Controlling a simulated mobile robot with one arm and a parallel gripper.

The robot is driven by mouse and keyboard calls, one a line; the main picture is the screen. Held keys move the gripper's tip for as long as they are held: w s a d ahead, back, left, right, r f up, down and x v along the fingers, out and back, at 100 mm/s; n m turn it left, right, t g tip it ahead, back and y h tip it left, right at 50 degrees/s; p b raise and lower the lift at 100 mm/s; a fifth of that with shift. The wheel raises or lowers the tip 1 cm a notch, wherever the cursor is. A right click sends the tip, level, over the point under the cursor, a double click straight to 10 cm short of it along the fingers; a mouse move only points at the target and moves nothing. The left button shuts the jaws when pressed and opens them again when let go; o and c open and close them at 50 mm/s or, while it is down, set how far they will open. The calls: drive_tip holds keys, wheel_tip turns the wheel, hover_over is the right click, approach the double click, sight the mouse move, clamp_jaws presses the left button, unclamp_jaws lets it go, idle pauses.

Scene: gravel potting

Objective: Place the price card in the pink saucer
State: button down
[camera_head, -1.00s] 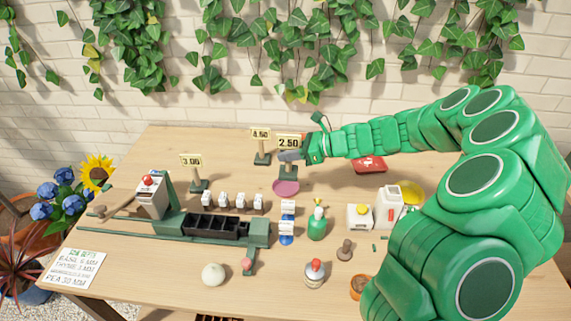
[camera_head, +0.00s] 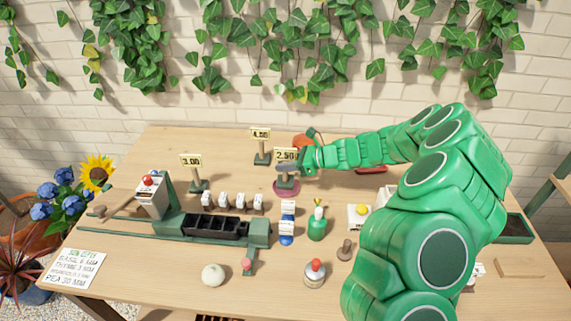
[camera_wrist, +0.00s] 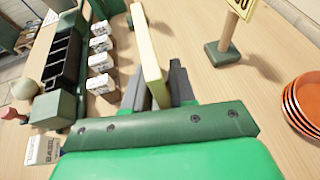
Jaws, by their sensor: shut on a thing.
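The price card reading 2.50 (camera_head: 286,155) stands upright on a post with a dark green base. My gripper (camera_head: 289,168) is shut on it, reaching in from the right. In the wrist view the card (camera_wrist: 147,50) is a pale slab seen edge-on between the grey fingers (camera_wrist: 158,88). The pink saucer (camera_head: 285,194) is on the table directly below the card. The card's base overlaps the saucer in the head view, with the front rim showing. I cannot tell whether the base touches it. The saucer is hidden in the wrist view.
The 4.50 card (camera_head: 261,135) stands close behind and the 3.00 card (camera_head: 191,161) to the left. Stacked orange saucers (camera_wrist: 307,103) lie to the right in the wrist view. A black tray (camera_head: 215,227), small white packs and a green spray bottle (camera_head: 318,224) are in front.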

drive_tip(key=shift+f, duration=0.6)
drive_tip(key=c, duration=0.9)
unclamp_jaws()
drive_tip(key=shift+r, duration=0.6)
drive_tip(key=v, duration=1.2)
